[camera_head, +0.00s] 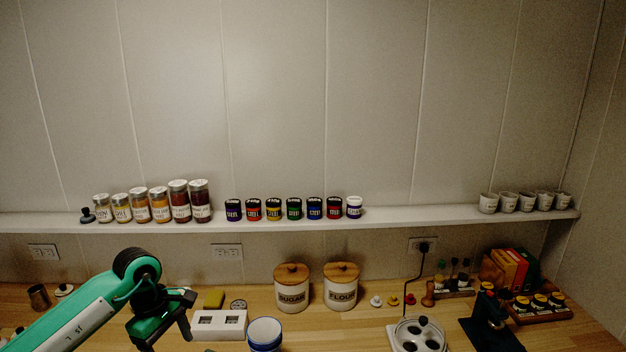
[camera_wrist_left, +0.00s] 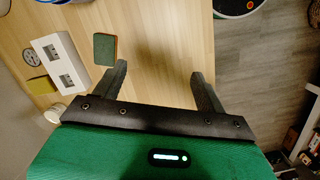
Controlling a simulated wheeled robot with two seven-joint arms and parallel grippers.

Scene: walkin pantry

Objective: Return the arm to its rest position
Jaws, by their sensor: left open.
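My left arm comes in from the lower left in the head view, a green and white arm with a black wrist. My left gripper (camera_head: 165,330) hangs over the wooden counter (camera_head: 375,325), just left of a white block with two dark openings (camera_head: 219,324). In the left wrist view my left gripper (camera_wrist_left: 160,82) is open, with its two dark fingers apart and nothing between them. Bare counter and a shadow lie beneath it. A green sponge-like block (camera_wrist_left: 105,49) lies near the left finger. My right gripper is not in view.
A blue-rimmed white cup (camera_head: 265,334) stands right of the white block. Sugar (camera_head: 292,290) and flour (camera_head: 341,290) canisters stand behind. A shelf (camera_head: 420,215) with jars and small pots runs along the wall. The counter edge and floor (camera_wrist_left: 260,60) show in the left wrist view.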

